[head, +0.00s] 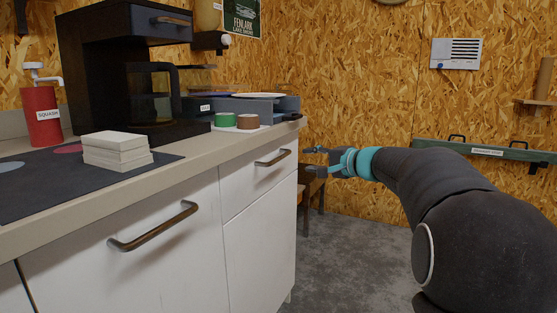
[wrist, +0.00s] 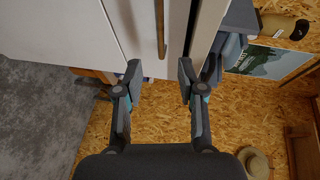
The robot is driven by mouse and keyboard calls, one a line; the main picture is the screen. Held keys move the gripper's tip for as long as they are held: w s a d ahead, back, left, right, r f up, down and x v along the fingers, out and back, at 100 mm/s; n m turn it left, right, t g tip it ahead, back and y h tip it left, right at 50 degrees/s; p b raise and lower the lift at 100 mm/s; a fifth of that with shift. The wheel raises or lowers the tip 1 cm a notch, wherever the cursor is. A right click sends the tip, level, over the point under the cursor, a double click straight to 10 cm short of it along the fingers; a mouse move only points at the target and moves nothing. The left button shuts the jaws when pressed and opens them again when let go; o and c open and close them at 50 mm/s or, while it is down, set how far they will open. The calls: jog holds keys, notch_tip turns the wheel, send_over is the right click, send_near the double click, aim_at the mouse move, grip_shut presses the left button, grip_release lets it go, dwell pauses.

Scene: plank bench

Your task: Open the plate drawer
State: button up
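The white cabinet has a small upper drawer (head: 257,177) at its right with a bronze bar handle (head: 273,158). A wider white front (head: 130,272) to its left has a larger bar handle (head: 155,227). Both fronts look shut, and no label shows which is the plate drawer. My gripper (head: 316,151) is off the cabinet's right end, to the right of the small drawer's handle. In the wrist view my gripper (wrist: 160,74) is open and empty, its fingers apart. A bar handle (wrist: 160,28) lies ahead, in line with the gap, not between the fingertips.
The countertop (head: 190,150) carries a coffee machine (head: 125,70), a red bottle (head: 42,116), a stack of white blocks (head: 117,150), and green and brown rolls. A wooden stool (head: 312,185) stands behind my gripper. Grey floor (head: 355,265) is clear right of the cabinet.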

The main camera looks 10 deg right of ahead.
aim_at(282, 158)
jog(key=p+x, duration=0.1)
jog(key=x, duration=1.2)
jog(key=shift+w+a+f+p, duration=0.1)
jog(key=shift+w+a+p, duration=0.1)
jog(key=shift+p, duration=0.1)
grip_shut()
